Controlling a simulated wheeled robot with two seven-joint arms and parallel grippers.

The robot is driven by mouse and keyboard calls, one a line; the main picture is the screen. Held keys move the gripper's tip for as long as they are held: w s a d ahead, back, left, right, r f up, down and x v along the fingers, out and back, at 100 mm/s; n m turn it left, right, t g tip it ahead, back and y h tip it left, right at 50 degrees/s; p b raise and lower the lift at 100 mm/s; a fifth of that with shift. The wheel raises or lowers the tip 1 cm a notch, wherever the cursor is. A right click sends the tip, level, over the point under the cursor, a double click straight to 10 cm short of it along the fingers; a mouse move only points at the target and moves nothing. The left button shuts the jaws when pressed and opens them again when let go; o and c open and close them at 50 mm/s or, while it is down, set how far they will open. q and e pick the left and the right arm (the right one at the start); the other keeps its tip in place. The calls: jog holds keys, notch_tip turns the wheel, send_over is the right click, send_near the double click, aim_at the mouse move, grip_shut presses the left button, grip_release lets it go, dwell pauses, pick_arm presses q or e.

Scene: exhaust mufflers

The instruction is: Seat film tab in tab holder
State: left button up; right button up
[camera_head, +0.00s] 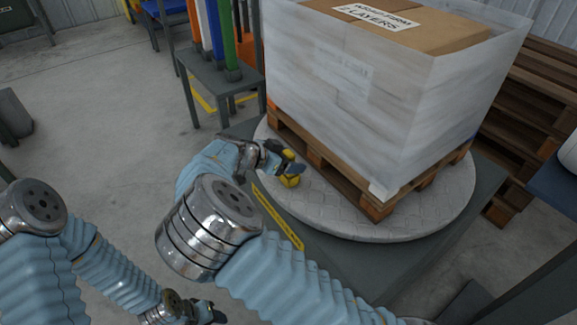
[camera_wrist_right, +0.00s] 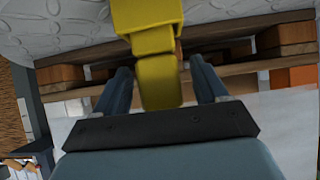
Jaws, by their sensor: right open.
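A yellow part (camera_head: 291,181) stands at the near-left edge of the turntable, close to the pallet. My right gripper (camera_head: 283,165) is right at it. In the right wrist view the yellow part (camera_wrist_right: 150,20) reaches down to a narrower yellow piece (camera_wrist_right: 159,82) between the two dark fingers. The fingers of my right gripper (camera_wrist_right: 162,76) are open, with a gap on each side of the yellow piece. I cannot tell which yellow piece is the holder and which is the film tab. My left gripper (camera_head: 211,313) is low at the bottom left, far from the turntable.
A film-wrapped load (camera_head: 385,105) stands on a wooden pallet (camera_head: 325,171) on the round patterned turntable (camera_head: 430,222). A stand (camera_head: 213,72) with coloured upright rolls is behind on the left. More pallets (camera_head: 535,100) are stacked at the right.

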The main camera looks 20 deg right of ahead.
aim_at(292, 151)
jog(key=shift+c, duration=0.4)
jog(key=c, duration=1)
jog(key=shift+r, duration=0.55)
notch_tip(292, 151, up, 2)
jog(key=shift+s+a+r, duration=0.1)
jog(key=shift+s+r, duration=0.05)
jog(key=shift+r, duration=0.1)
jog(key=s+r, duration=0.3)
jog(key=s, duration=0.1)
jog(key=s+a+r, duration=0.1)
jog(key=s+r, duration=0.2)
jog(key=s, duration=0.2)
jog(key=s+a+r, duration=0.1)
jog(key=s+r, duration=0.2)
jog(key=s, duration=0.1)
jog(key=shift+s+a+r, duration=0.25)
jog(key=shift+r, duration=0.05)
